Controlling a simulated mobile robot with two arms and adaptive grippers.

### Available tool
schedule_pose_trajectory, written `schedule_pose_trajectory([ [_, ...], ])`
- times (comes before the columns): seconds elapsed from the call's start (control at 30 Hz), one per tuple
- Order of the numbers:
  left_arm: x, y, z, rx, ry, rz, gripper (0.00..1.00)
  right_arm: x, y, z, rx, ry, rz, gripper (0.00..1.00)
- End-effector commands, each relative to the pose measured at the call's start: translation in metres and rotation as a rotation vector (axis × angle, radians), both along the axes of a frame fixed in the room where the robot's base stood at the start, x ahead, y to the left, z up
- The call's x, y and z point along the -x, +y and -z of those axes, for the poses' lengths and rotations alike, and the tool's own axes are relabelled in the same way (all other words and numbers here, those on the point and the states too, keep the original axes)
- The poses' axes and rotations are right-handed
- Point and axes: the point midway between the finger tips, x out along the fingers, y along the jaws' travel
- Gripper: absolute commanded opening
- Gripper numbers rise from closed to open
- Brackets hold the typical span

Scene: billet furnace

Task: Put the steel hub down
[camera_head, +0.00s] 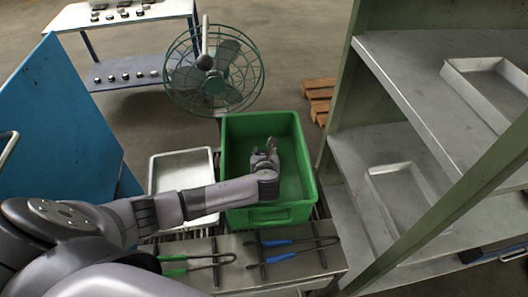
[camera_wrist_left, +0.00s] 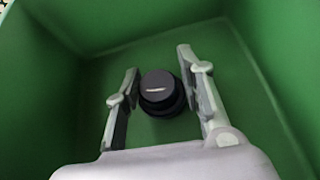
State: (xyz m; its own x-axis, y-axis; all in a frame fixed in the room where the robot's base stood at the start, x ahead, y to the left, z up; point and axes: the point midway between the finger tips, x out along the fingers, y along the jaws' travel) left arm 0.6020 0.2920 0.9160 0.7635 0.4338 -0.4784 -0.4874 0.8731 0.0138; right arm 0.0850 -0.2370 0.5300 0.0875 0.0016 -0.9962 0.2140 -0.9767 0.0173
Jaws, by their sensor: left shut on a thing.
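The steel hub (camera_wrist_left: 160,92) is a dark, round, stepped piece. In the left wrist view it sits between the two fingers of my left gripper (camera_wrist_left: 159,66), which is shut on it. In the head view my left gripper (camera_head: 266,152) reaches down inside the green crate (camera_head: 262,213); I cannot make the hub out there. In the wrist view the crate's green floor and walls surround the hub. I cannot tell whether the hub touches the floor. My right gripper is not in view.
A shallow metal tray (camera_head: 182,166) stands left of the crate. Green-handled tongs (camera_head: 196,262) and blue-handled tongs (camera_head: 290,245) lie in front. A green fan (camera_head: 213,75) stands behind. A shelf rack (camera_head: 405,60) with trays stands right, a blue panel (camera_head: 55,125) left.

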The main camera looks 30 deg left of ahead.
Motion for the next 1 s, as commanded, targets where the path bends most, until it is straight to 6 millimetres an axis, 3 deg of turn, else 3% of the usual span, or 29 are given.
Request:
schedule_pose_trajectory([
  [0.2, -0.001, 0.000, -0.001, 0.000, -0.002, 0.000, 0.00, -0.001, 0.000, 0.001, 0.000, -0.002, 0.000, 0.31],
  [0.23, 0.000, 0.000, 0.000, 0.000, 0.000, 0.000, 0.38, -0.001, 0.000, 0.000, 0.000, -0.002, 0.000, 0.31],
  [0.5, 0.000, 0.000, 0.000, 0.000, 0.000, 0.000, 0.56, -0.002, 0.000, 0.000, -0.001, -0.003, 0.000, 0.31],
  [0.83, 0.000, -0.001, -0.001, 0.001, -0.001, 0.000, 0.56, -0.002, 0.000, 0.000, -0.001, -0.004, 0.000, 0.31],
  [1.0, 0.012, -0.008, -0.008, 0.002, -0.001, 0.003, 0.56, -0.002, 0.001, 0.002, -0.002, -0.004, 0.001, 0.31],
])
